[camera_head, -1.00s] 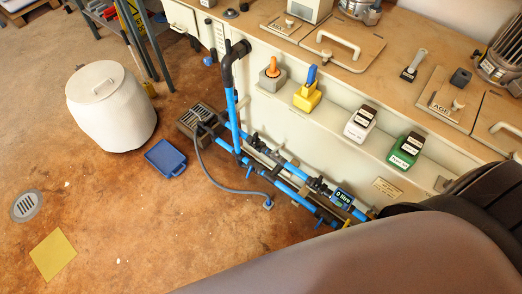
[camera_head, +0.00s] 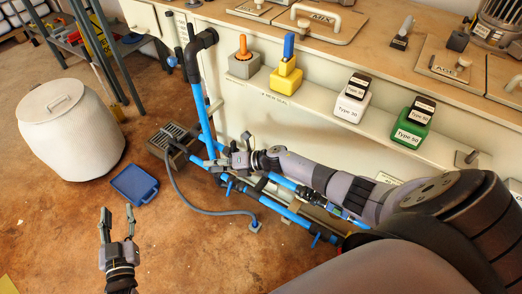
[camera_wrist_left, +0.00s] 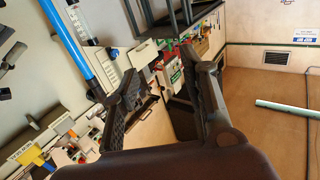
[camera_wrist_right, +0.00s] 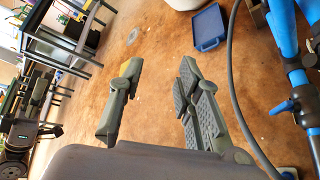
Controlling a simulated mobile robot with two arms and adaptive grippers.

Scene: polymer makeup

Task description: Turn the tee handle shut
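Blue pipes (camera_head: 282,212) with black fittings run low along the bench front. Small blue handles stick out from them, one (camera_head: 228,184) near the left fitting and one (camera_head: 316,238) further right. I cannot tell which is the tee handle. A blue handle (camera_wrist_right: 281,107) also shows at the right wrist view's right side.
A white bin (camera_head: 70,130) and a blue tray (camera_head: 133,184) stand on the floor at left. A grey hose (camera_head: 190,200) curves from a grated box (camera_head: 172,140) to a floor fitting (camera_head: 254,227). Type-labelled blocks (camera_head: 352,100) sit on the bench ledge.

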